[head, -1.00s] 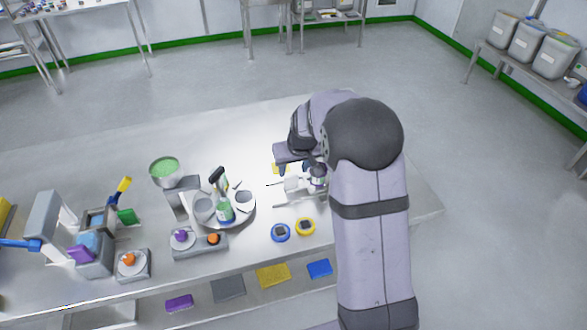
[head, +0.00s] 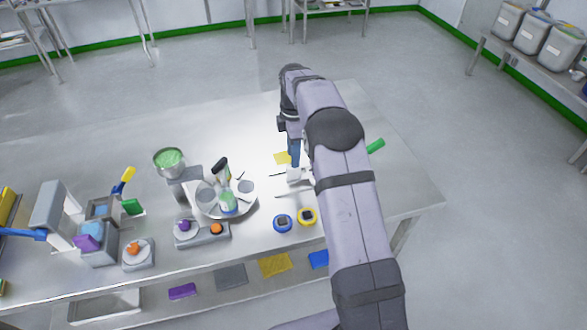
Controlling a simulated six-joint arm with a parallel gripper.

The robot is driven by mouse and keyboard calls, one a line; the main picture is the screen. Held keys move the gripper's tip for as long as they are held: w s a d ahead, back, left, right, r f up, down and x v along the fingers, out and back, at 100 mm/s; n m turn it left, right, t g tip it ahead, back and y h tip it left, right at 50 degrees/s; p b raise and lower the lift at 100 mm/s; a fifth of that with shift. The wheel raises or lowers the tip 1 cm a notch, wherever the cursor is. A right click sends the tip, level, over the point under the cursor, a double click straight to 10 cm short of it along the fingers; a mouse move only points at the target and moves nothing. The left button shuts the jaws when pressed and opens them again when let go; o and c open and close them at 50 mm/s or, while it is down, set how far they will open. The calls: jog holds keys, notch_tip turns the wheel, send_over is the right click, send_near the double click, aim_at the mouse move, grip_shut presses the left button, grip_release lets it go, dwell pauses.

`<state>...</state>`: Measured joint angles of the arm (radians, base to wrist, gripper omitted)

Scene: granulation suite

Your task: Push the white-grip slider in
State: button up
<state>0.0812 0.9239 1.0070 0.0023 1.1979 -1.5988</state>
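A small white piece (head: 293,175), which looks like the slider's white grip, is on a low grey metal fixture (head: 292,193) right of the table's middle. My arm covers the fixture's right part, so how far in the slider sits cannot be told. My gripper (head: 294,160) points down with its blue fingers just above or at the white piece. Contact between them is unclear at this size. The fingers overlap in this view, so their opening cannot be read.
A yellow piece (head: 281,158) lies behind, and a green piece (head: 375,146) right of my arm. The table's back is clear.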

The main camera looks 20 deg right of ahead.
aim_at(294, 179)
jog(key=shift+n, duration=0.3)
jog(key=shift+f+p, duration=1.15)
jog(key=shift+f, duration=2.5)
jog(key=shift+c, duration=0.7)
grip_shut()
jog(key=shift+d+b, duration=0.35)
jog(key=shift+d, duration=1.75)
